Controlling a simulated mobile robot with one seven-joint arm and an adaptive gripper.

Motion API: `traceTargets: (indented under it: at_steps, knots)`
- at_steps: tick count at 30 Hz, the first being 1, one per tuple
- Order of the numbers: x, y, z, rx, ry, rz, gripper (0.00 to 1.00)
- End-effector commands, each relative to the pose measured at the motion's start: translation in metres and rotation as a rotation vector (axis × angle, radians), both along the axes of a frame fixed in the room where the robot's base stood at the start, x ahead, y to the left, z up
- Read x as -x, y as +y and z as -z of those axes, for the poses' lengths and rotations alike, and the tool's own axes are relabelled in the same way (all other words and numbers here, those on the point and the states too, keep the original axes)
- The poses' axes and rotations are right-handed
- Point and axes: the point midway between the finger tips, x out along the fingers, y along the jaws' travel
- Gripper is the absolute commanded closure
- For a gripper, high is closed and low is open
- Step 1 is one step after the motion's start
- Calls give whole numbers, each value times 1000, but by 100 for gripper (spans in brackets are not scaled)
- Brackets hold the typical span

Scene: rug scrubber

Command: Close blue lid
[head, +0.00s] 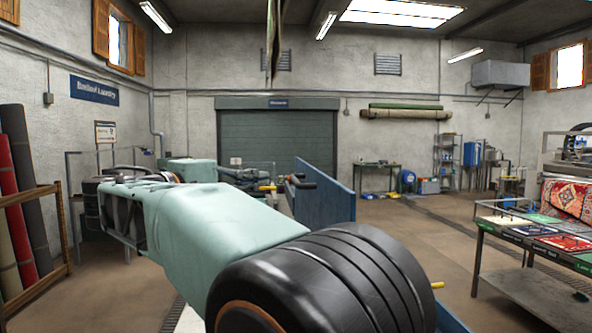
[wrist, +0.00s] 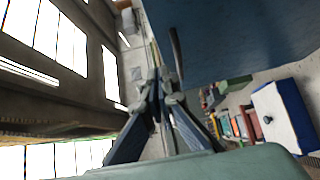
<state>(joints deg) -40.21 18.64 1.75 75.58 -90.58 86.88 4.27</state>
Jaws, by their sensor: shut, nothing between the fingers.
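The blue lid (head: 335,205) stands raised on edge as a flat blue panel near the middle of the head view, partly hidden by my arm. Its broad dark-blue face (wrist: 235,35) fills the upper right of the wrist view. My gripper (wrist: 158,76) is shut and empty, its fingertips together near the lid's lower left edge in that view. A gap or contact between fingertips and lid cannot be told. In the head view my large arm hides most of what is below the lid.
A table with rug samples (head: 530,235) stands at the right. Rolled rugs in a wooden rack (head: 35,230) stand at the left. The floor (head: 420,225) right of the lid is open. A workbench (head: 378,168) stands at the back wall.

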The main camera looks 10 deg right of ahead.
Motion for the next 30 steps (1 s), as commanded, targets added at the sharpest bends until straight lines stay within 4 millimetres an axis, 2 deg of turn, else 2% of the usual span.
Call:
traceTargets:
  at_steps: [5, 17, 24, 30]
  knots:
    - [-12, -13, -3, 6, -3, 5, 100]
    - [-70, -72, -3, 6, 0, 5, 100]
    - [-70, -103, -2, 3, -3, 2, 100]
    - [-70, -111, -1, 3, -1, 1, 100]
